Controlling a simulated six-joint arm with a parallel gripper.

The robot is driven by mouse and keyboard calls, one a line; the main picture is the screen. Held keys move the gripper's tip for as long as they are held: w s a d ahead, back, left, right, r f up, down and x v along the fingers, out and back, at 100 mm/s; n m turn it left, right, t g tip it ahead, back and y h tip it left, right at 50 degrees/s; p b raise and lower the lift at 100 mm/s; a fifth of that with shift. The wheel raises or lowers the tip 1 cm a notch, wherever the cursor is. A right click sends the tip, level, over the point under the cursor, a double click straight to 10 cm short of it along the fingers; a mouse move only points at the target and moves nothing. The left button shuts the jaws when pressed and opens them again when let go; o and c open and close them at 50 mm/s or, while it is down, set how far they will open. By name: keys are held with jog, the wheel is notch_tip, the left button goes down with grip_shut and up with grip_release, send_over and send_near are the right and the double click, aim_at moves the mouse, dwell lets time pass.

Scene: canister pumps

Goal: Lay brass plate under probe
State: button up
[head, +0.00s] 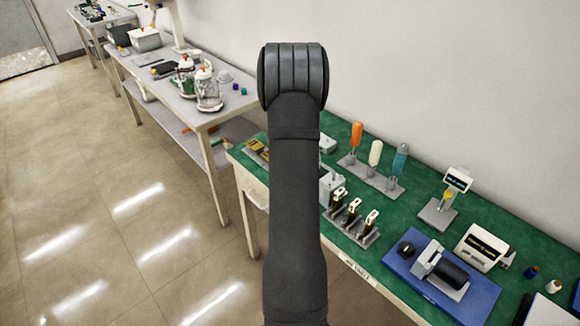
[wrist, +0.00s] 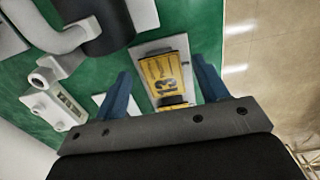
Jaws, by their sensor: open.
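A yellow, brass-coloured plate (wrist: 162,80) with dark markings that look like "13" lies in a pale tray (wrist: 150,48) in the wrist view. A second yellow piece (wrist: 172,101) shows just below it, partly hidden by my gripper. My gripper (wrist: 164,76) is open, with one blue finger on each side of the plate. Whether the fingers touch it cannot be told. In the head view, yellow pieces (head: 256,147) lie at the left end of the green bench. My arm hides my gripper there. I cannot make out the probe for certain in either view.
The green bench (head: 400,215) holds a rack of coloured handles (head: 372,178), a row of clamp-like tools (head: 355,226) and a blue mat (head: 410,275) with a device. In the wrist view, a white device (wrist: 58,105) and a dark cylinder (wrist: 105,22) stand left of the plate.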

notch_tip(320, 180, up, 11)
dwell(0.3)
notch_tip(320, 180, down, 12)
jog(key=shift+f, duration=0.1)
notch_tip(320, 180, up, 2)
jog(key=shift+r, duration=0.75)
jog(key=shift+f, duration=0.1)
